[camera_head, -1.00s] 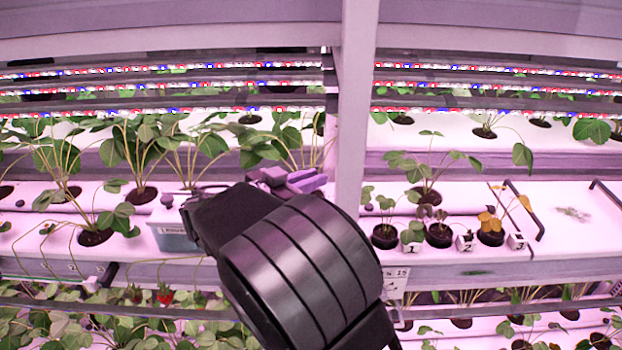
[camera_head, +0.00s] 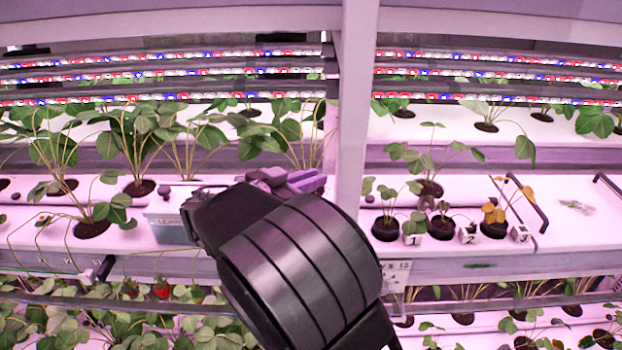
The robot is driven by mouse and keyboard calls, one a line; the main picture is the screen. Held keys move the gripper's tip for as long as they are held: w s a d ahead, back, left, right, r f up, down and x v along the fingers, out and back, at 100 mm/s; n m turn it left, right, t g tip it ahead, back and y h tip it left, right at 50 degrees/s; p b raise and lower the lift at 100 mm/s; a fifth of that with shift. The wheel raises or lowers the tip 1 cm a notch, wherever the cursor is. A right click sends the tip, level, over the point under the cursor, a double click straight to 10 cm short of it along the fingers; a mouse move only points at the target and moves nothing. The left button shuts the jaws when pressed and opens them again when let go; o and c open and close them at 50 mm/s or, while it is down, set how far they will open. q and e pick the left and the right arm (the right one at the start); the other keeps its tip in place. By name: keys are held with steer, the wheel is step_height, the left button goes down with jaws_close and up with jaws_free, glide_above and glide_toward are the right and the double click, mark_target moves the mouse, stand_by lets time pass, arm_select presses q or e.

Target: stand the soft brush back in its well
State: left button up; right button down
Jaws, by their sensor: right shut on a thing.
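My right gripper (camera_head: 288,180) is at the middle of the head view, mostly hidden behind its bulky black wrist. Small purple-lit blocks past the wrist look like its jaws, close together at the shelf's height. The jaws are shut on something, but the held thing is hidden. I cannot make out the soft brush or its well. A labelled blue-grey box (camera_head: 172,230) with a pale top stands on the shelf just left of the wrist, which covers its right part. My left gripper is not in view.
A white upright post (camera_head: 352,120) stands right behind my wrist. Potted plants (camera_head: 142,188) fill the shelf to the left. At right are small pots with numbered tags (camera_head: 412,240) and a dark bent handle (camera_head: 528,203). Light bars (camera_head: 170,72) run above; strawberry plants grow below.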

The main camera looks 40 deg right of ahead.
steer(key=shift+f+b, duration=0.95)
steer(key=shift+f, duration=0.1)
steer(key=c, duration=0.9)
jaws_free()
steer(key=shift+r, duration=0.1)
steer(key=shift+r, duration=0.15)
steer(key=shift+r+p, duration=1.95)
steer(key=shift+r, duration=0.95)
